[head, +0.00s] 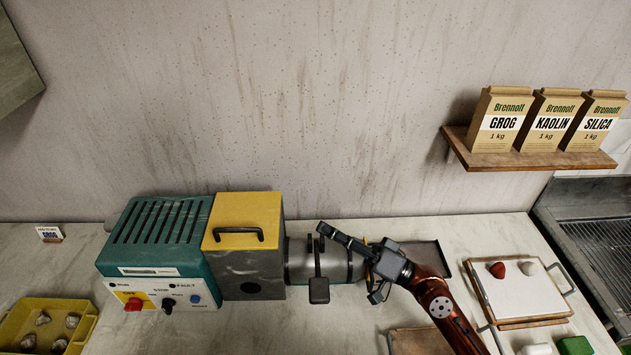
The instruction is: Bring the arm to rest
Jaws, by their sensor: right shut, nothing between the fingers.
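My right gripper (377,278) is shut and empty. It is at the right end of the machine's grey barrel (300,262), with my copper-coloured arm coming in from the lower right. I cannot tell whether it touches the barrel or the dark lever (319,290) beside it. The machine has a green motor housing (160,235) with a red knob and a yellow-topped box (243,222) with a black handle. My left gripper is not in view.
A wooden shelf (530,161) holds bags of grog, kaolin and silica. A white board (520,295) with a red and a white lump lies at right, near a metal sink (600,235). A yellow tray (85,335) with several lumps is at lower left.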

